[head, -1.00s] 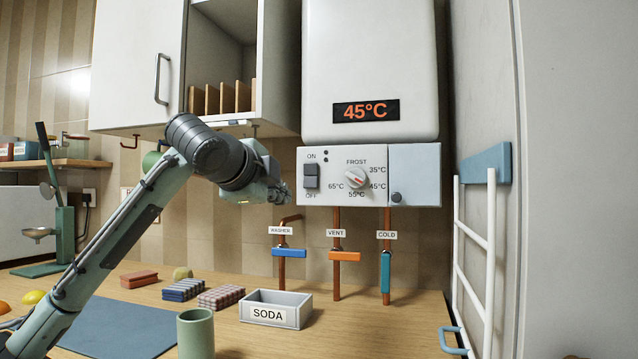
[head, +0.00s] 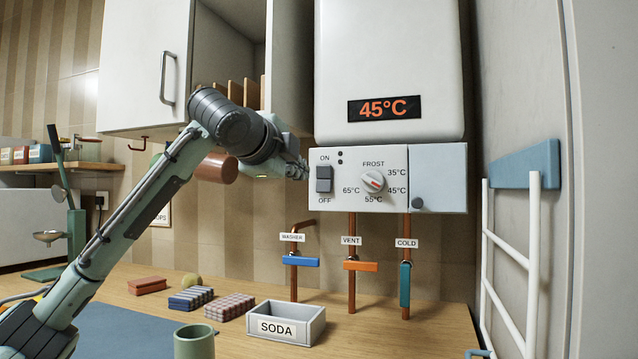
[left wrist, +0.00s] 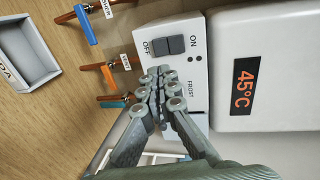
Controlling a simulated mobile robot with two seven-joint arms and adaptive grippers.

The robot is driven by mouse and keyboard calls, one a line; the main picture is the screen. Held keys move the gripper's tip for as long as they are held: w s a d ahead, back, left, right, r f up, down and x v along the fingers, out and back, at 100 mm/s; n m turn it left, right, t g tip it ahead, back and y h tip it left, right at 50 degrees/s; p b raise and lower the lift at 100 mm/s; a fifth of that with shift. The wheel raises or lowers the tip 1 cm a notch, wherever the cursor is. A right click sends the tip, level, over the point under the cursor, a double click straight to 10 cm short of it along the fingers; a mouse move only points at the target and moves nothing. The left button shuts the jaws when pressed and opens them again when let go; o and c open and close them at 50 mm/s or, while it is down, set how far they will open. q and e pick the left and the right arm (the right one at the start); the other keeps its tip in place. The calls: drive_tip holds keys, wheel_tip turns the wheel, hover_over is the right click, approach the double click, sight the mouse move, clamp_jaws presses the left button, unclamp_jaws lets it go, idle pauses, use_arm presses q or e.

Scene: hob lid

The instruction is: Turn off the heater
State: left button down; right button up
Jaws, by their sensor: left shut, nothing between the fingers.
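The white heater (head: 388,60) hangs on the wall, its display (head: 384,107) reading 45°C in orange. Below it is a control panel (head: 440,180) with a grey ON/OFF rocker switch (head: 324,179) and a round temperature dial (head: 373,182). The switch also shows in the left wrist view (left wrist: 170,45). My left gripper (head: 303,170) is shut and empty, just left of the panel at about the switch's height. In the left wrist view its closed fingertips (left wrist: 157,85) cover part of the panel and hide the dial. I cannot tell which way the switch is pressed.
Under the panel are pipes with a blue washer valve (head: 291,261), an orange vent valve (head: 361,266) and a teal cold valve (head: 405,285). A SODA tray (head: 312,325), sponges and a green cup (head: 194,342) stand on the counter. A white rack (head: 535,240) is at right.

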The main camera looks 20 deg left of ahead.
sight(323, 185)
use_arm(q)
drive_tip(key=p+x, duration=0.1)
drive_tip(key=x, duration=0.9)
drive_tip(key=shift+p, duration=0.3)
drive_tip(key=shift+w+f, duration=0.15)
drive_tip(key=shift+w, duration=0.4)
use_arm(e)
drive_tip(key=s+d+f, duration=0.1)
drive_tip(key=s+f, duration=0.2)
drive_tip(key=f, duration=0.3)
drive_tip(key=shift+f+g, duration=0.35)
drive_tip(key=shift+g, duration=0.05)
use_arm(q)
drive_tip(key=shift+w+a+f+t+b, duration=0.1)
drive_tip(key=shift+w+t+b, duration=0.2)
drive_tip(key=shift+t+b, duration=0.55)
use_arm(e)
drive_tip(key=r, duration=0.1)
drive_tip(key=w+r, duration=0.1)
drive_tip(key=r, duration=0.1)
drive_tip(key=w+r, duration=0.1)
drive_tip(key=r, duration=0.1)
drive_tip(key=shift+w+a, duration=0.2)
drive_tip(key=shift+w, duration=0.05)
drive_tip(key=shift+r, duration=0.15)
